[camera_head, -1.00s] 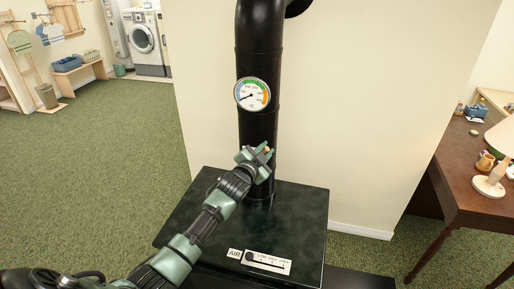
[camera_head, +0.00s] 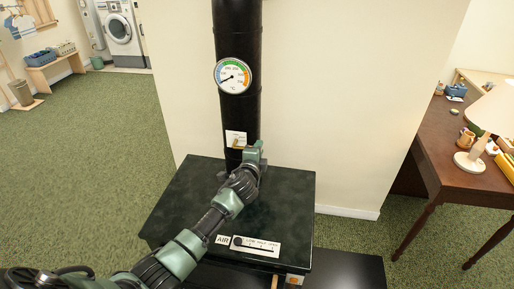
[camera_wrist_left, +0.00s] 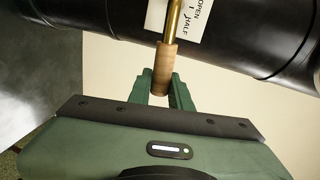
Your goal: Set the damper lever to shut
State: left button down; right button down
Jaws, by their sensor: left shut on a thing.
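The damper lever shows in the left wrist view as a brass rod (camera_wrist_left: 174,20) with a wooden handle (camera_wrist_left: 164,68). It comes out by a white plate (camera_wrist_left: 196,18) where OPEN and HALF can be read; the rest of the lettering is hidden. In the head view the plate (camera_head: 236,138) is on the black stovepipe (camera_head: 238,110), with a small brass part of the lever in front. My left gripper (camera_head: 256,154) is at the pipe, low and right of the plate, shut on the handle, one green finger (camera_wrist_left: 163,84) each side. My right gripper is not in view.
A round gauge (camera_head: 233,76) is on the pipe above the plate. The dark stove top (camera_head: 285,195) lies below, with an AIR slider plate (camera_head: 257,244) at its front. A wooden desk (camera_head: 428,150) with a lamp (camera_head: 470,160) stands right. Green carpet at left is clear.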

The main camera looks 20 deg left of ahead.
pick_arm(q)
jog(key=shift+a+f+m, duration=0.15)
jog(key=shift+f+m, duration=0.05)
jog(key=shift+m, duration=0.1)
dwell(0.4)
jog(key=c, duration=1.3)
grip_release()
jog(key=shift+a, duration=0.1)
jog(key=shift+s, duration=0.1)
jog(key=shift+s, duration=0.1)
jog(key=v, duration=0.7)
jog(key=shift+s+r+b, duration=0.25)
jog(key=shift+s+b, duration=0.05)
jog(key=shift+s, duration=0.05)
